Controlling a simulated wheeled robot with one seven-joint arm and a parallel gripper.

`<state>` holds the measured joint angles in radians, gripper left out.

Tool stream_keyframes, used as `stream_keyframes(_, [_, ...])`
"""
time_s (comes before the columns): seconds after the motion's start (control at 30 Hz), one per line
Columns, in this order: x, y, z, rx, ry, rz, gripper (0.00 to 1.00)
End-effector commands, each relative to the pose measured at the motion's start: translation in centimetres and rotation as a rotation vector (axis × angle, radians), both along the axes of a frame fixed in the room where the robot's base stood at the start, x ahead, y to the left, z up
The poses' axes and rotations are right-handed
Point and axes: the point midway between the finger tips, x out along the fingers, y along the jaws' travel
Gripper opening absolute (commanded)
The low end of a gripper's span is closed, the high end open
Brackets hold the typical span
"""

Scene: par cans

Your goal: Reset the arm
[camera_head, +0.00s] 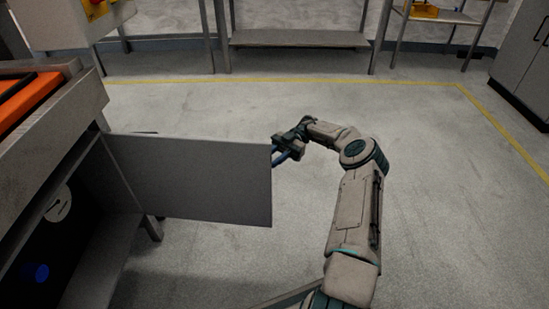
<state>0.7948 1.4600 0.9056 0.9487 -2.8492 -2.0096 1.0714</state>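My arm (352,215) reaches forward from the bottom of the view and bends left at its elbow. My gripper (284,156) is at the right edge of an open grey cabinet door (195,178). Part of the gripper is hidden behind or against that edge, so I cannot tell whether it touches the door. Its fingers are small and partly covered, and I cannot tell whether they are open or shut.
The door stands out from a workbench (60,125) on the left, with orange items (28,103) on top. A blue object (38,272) is inside the dark cabinet. Shelving (300,39) stands at the back and a grey cabinet (524,55) at the right. The floor right of my arm is clear.

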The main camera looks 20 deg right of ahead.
Motion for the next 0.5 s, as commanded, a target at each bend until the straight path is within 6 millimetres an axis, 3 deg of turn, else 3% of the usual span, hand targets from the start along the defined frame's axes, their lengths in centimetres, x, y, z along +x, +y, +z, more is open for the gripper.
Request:
stream_keyframes(0.27, [0.3, 0.4, 0.8, 0.000, -0.009, -0.010, 0.30])
stream_keyframes(0.37, [1.4, 2.3, 3.8, 0.004, -0.041, -0.045, 0.30])
stream_keyframes(0.5, [4.3, 7.4, 11.0, 0.015, -0.120, -0.165, 0.30])
